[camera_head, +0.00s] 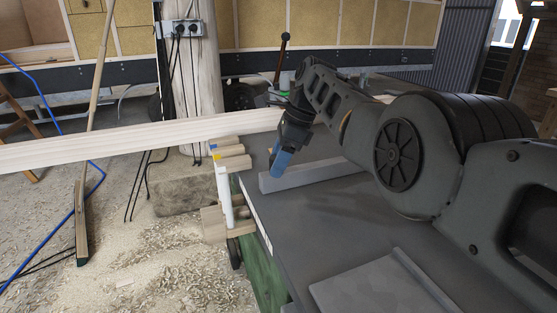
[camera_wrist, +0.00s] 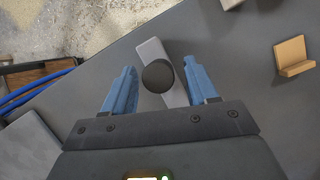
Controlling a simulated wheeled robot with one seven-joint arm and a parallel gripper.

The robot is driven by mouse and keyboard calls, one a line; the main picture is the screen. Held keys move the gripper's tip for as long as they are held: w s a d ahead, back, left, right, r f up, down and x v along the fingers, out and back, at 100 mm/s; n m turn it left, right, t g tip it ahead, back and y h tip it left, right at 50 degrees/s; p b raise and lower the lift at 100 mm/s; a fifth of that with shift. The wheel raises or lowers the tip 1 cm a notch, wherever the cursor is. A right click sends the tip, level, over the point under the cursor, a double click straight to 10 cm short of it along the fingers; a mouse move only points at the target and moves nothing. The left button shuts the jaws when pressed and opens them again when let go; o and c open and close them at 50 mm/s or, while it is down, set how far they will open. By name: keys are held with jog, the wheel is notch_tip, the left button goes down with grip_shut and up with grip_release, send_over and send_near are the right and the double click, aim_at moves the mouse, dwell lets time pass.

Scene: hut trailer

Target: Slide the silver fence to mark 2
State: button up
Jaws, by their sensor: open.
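The silver fence (camera_head: 312,173) is a long pale grey bar lying on the dark grey machine table (camera_head: 315,220). In the wrist view the fence (camera_wrist: 150,50) runs between my fingers, with a dark round knob (camera_wrist: 158,76) on top. My gripper (camera_head: 280,165) has blue fingers pointing down at the fence's near-left part. In the wrist view my gripper (camera_wrist: 160,66) is open, one finger on each side of the knob, with a gap on both sides. I cannot make out mark 2 or any numbers. My arm hides part of the table behind the fence.
A long pale wooden beam (camera_head: 130,142) reaches in from the left near the table. A raised grey plate (camera_head: 370,285) lies at the front of the table. A wooden bracket (camera_wrist: 293,55) stands right of the fence in the wrist view. The floor left has wood shavings.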

jog(key=shift+a+r, duration=0.1)
jog(key=shift+r, duration=0.05)
jog(key=shift+r, duration=0.3)
jog(key=p+v, duration=0.1)
jog(key=v, duration=0.6)
jog(key=shift+d, duration=0.25)
jog(key=shift+a+f, duration=0.1)
